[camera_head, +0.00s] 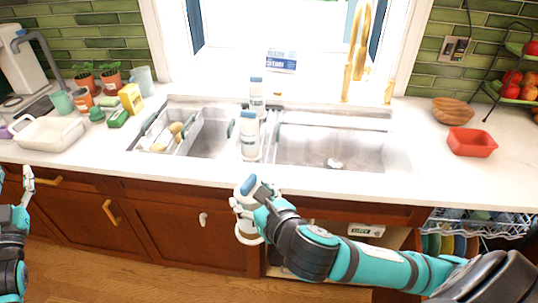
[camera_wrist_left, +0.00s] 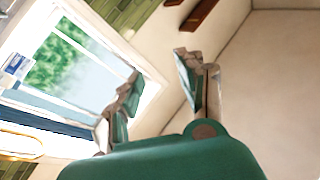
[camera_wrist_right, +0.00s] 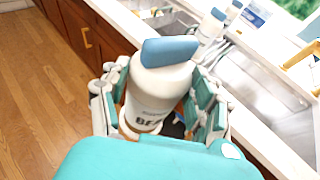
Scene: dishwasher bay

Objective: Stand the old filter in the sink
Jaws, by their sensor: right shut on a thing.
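My right gripper (camera_head: 250,206) is shut on a white filter cartridge with a blue cap (camera_wrist_right: 168,52). It holds the cartridge roughly upright in front of the cabinets, outside the counter edge. Dark letters starting "BE" show on the cartridge's side in the right wrist view; its lower end is partly hidden by the fingers. The double sink (camera_head: 372,150) lies just beyond, with a left and a right basin. Two similar white cartridges stand at the divider, one nearer (camera_head: 249,136) and one behind (camera_head: 257,98). My left gripper (camera_wrist_left: 160,92) is open and empty, at the far left.
A white dish (camera_head: 48,134), plants and a yellow box (camera_head: 131,98) stand left of the sink. A red tray (camera_head: 471,142) and a wooden bowl (camera_head: 453,111) stand right. The gold tap (camera_head: 357,55) rises behind. A dishwasher rack (camera_head: 480,222) is pulled out below right.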

